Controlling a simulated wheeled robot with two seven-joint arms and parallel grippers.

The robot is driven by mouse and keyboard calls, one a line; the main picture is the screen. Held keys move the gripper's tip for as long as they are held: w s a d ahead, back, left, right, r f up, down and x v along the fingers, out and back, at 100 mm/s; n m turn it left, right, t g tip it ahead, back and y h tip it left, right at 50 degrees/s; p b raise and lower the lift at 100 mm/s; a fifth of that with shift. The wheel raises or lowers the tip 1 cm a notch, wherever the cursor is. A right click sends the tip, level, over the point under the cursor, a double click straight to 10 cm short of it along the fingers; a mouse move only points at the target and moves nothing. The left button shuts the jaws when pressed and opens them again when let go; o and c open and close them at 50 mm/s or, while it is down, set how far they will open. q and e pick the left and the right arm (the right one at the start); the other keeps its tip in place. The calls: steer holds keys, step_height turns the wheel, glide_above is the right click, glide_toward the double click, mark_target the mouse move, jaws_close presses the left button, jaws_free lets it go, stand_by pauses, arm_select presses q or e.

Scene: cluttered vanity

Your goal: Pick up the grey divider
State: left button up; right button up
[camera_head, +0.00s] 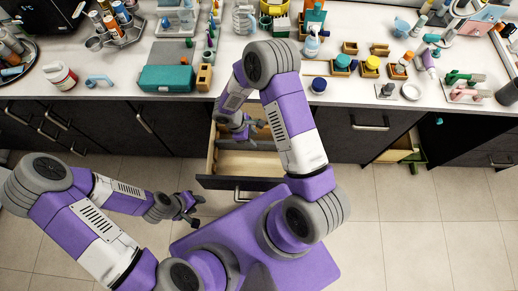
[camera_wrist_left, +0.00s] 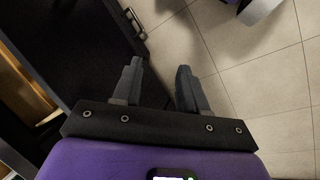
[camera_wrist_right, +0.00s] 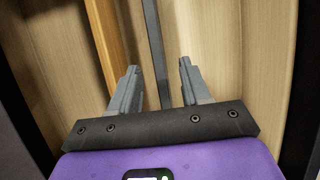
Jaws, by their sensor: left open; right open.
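The grey divider (camera_wrist_right: 154,45) is a thin dark-grey strip standing inside the open wooden drawer (camera_head: 240,162). In the right wrist view it runs from the top edge down between the two fingers of my right gripper (camera_wrist_right: 158,68). These fingers are open, with a gap on each side of the divider.
A light wooden divider (camera_wrist_right: 102,35) stands left of the grey one inside the drawer. The crowded white countertop (camera_head: 215,90) lies behind the drawer. Another drawer (camera_head: 400,152) stands open at right. The tiled floor (camera_head: 410,235) is clear in front.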

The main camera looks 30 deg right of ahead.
mark_target(259, 145)
steer(key=shift+s+f+b, duration=0.1)
steer(key=shift+f+b, duration=0.3)
steer(key=shift+f, duration=0.45)
steer(key=x, duration=0.3)
steer(key=b+x, duration=0.1)
steer(key=x, duration=0.3)
steer(key=shift+w+d+f, duration=0.15)
steer(key=shift+w, duration=0.05)
jaws_close()
